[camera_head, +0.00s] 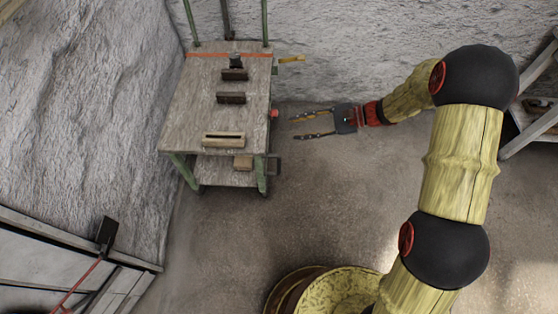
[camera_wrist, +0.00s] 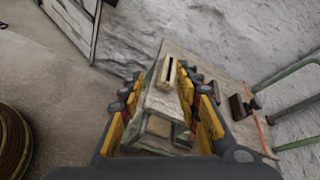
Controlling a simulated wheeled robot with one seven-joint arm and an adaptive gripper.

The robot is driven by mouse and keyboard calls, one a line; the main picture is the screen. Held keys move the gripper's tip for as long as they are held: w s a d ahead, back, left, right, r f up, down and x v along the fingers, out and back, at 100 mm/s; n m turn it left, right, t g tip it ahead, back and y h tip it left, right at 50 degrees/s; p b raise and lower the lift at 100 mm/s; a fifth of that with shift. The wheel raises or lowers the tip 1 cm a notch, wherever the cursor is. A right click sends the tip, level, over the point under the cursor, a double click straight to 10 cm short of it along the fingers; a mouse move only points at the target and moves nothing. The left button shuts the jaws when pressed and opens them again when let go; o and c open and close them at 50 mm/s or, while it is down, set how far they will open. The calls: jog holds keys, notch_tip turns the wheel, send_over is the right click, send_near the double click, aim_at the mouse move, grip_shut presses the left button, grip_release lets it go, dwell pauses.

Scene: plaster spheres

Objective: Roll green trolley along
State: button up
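The green trolley (camera_head: 190,115) stands at the upper left of the head view, with a worn wooden top, green legs, green uprights at the far end and a lower shelf. My gripper (camera_head: 297,127) is open and empty, to the right of the trolley. Its fingers point left at the trolley's right side, with a gap between. In the wrist view the trolley (camera_wrist: 222,74) shows beyond and between the spread fingers (camera_wrist: 163,82). The trolley's wheels are not clearly seen.
Dark brush-like blocks (camera_head: 231,98) and a slotted wooden block (camera_head: 223,139) lie on the trolley top. A small box (camera_head: 243,161) sits on the lower shelf. Rough pale walls (camera_head: 90,90) stand behind and left. The floor (camera_head: 225,240) in front is clear.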

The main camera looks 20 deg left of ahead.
jog(key=w+a+f+m+t+y, duration=0.1)
jog(key=w+f+m, duration=0.1)
jog(key=f, duration=0.4)
jog(key=w+a+f+m+t+y, duration=0.1)
jog(key=w+a+f+m+y, duration=0.1)
jog(key=f, duration=0.3)
jog(key=m+t, duration=0.7)
jog(key=m, duration=0.2)
send_near(279, 160)
notch_tip(279, 160, down, 3)
jog(key=w+a, duration=0.2)
jog(key=a, duration=0.1)
jog(key=shift+y, duration=0.4)
jog(key=b+x, duration=0.2)
jog(key=x, duration=0.5)
jog(key=shift+a+r, duration=0.1)
jog(key=c, duration=0.4)
grip_shut()
